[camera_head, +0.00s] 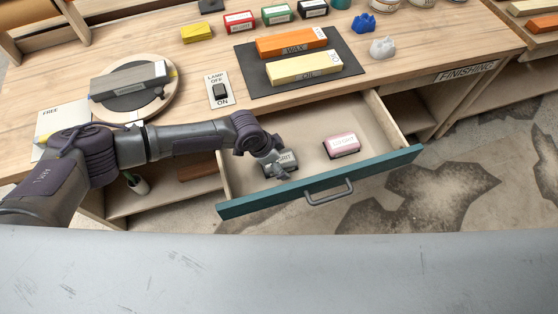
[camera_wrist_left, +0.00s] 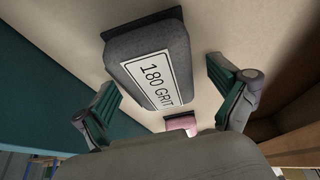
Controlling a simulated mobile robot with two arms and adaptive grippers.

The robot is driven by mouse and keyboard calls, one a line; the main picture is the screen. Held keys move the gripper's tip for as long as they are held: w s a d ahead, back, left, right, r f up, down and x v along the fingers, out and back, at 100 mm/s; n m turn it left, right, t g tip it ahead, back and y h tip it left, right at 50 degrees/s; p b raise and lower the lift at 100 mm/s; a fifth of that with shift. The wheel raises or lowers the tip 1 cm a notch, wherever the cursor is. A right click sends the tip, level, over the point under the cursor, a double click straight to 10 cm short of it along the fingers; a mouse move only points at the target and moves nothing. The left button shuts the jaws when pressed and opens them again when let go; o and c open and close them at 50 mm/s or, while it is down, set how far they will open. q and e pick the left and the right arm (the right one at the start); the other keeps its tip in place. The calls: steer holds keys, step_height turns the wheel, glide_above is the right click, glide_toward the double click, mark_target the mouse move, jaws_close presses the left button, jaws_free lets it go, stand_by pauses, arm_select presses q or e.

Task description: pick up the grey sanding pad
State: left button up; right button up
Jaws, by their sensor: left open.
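The grey sanding pad (camera_wrist_left: 150,58), labelled "180 GRIT", lies in the open drawer (camera_head: 305,122). In the head view the pad (camera_head: 287,158) is partly hidden behind my left gripper (camera_head: 276,166). In the left wrist view my left gripper (camera_wrist_left: 170,100) is open, with one green-padded finger on each side of the lower part of the pad. I cannot tell whether the fingers touch it. My right gripper is not in view.
A pink pad (camera_head: 342,145) lies in the drawer to the right of the grey one. The teal drawer front (camera_head: 385,170) with its handle (camera_head: 328,192) stands at the near side. Orange wax (camera_head: 291,41) and yellow oil (camera_head: 304,67) blocks rest on a dark mat on the bench.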

mark_target(284, 158)
arm_select(q)
steer(key=c, duration=1.1)
steer(key=shift+c, duration=0.2)
steer(key=shift+r, duration=0.6)
step_height(284, 158, up, 3)
steer(key=shift+f, duration=0.1)
steer(key=s+d+r+b, duration=0.1)
steer(key=d+r+b, duration=0.1)
steer(key=d+r, duration=0.5)
steer(key=d, duration=0.4)
steer(key=shift+d+r, duration=0.25)
steer(key=shift+d, duration=0.05)
steer(key=shift+s, duration=0.1)
